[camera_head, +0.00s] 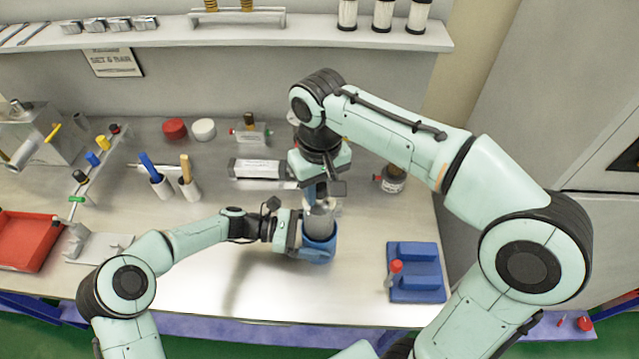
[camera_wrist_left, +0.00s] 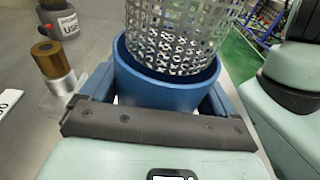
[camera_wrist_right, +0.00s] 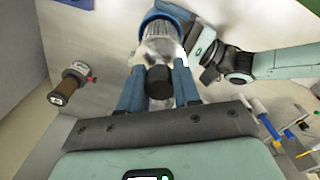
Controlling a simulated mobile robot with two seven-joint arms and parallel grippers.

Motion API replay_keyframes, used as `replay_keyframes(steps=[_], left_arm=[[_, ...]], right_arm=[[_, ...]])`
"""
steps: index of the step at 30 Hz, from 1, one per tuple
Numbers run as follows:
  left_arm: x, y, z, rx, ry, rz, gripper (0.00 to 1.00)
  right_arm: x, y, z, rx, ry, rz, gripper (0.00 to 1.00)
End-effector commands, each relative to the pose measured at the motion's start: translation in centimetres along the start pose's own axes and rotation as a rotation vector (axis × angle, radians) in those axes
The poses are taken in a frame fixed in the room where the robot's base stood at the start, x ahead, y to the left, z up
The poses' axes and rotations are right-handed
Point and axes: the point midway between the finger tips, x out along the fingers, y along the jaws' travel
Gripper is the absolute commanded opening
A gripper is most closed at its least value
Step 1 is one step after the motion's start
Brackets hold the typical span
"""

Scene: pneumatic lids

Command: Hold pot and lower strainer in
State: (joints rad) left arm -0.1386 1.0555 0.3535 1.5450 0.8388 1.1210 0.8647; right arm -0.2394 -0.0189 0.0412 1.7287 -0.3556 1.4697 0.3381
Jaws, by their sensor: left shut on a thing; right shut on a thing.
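A blue pot (camera_head: 319,250) stands on the steel bench, and its round mouth shows in the left wrist view (camera_wrist_left: 150,82). My left gripper (camera_head: 303,236) is shut on the pot, with its fingers on either side of the wall. A perforated metal strainer (camera_wrist_left: 185,40) is over the pot, its lower end inside the mouth and most of its body above the rim. My right gripper (camera_head: 318,188) is above the pot, shut on the strainer's black knob (camera_wrist_right: 159,82). The pot's floor is hidden by the strainer.
A blue block (camera_head: 416,277) with a red-capped piece (camera_head: 394,268) lies at the right front. A white-labelled box (camera_head: 258,169) lies behind. The front middle of the bench is clear.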

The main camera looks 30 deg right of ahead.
Motion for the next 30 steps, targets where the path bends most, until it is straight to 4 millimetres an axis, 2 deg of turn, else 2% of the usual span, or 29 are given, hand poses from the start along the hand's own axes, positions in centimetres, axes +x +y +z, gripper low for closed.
replay_keyframes(steps=[1,30], left_arm=[[0.0,-0.2,-0.8,-0.010,0.010,-0.002,0.58],[0.0,-0.2,-0.8,-0.009,0.011,-0.002,0.58]], right_arm=[[0.3,0.0,0.1,0.001,-0.002,0.000,0.00],[4.2,0.0,0.1,0.001,-0.003,0.001,0.00]])
